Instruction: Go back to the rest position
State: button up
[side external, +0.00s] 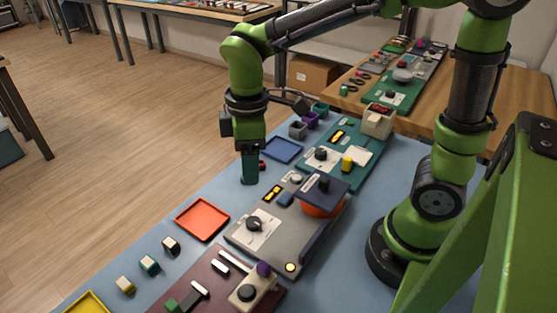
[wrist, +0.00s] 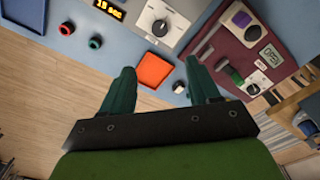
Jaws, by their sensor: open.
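My gripper (side external: 249,180) points down over the blue table mat (side external: 205,192), near the left edge of the grey panel (side external: 240,236). It is beyond the orange tray (side external: 203,219) in the side view. In the wrist view its two dark green fingers (wrist: 161,78) are spread apart with nothing between them. The orange tray (wrist: 155,70) shows beyond the fingertips there. No cord can be made out in either view.
The grey panel carries a dial, a lit display and an orange bowl (side external: 318,208) under a dark plate. A maroon board (side external: 203,284), a green board (side external: 338,172), a blue tray (side external: 283,150) and small blocks (side external: 149,264) lie around.

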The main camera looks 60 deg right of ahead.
jog(key=s+d+r+m+t+y, duration=0.1)
jog(key=s+d+r+m+t, duration=0.5)
jog(key=d+m, duration=0.3)
jog(key=s+m+t, duration=0.1)
jog(key=m, duration=0.2)
jog(key=shift+r+m+y, duration=0.15)
jog(key=shift+m+y, duration=0.25)
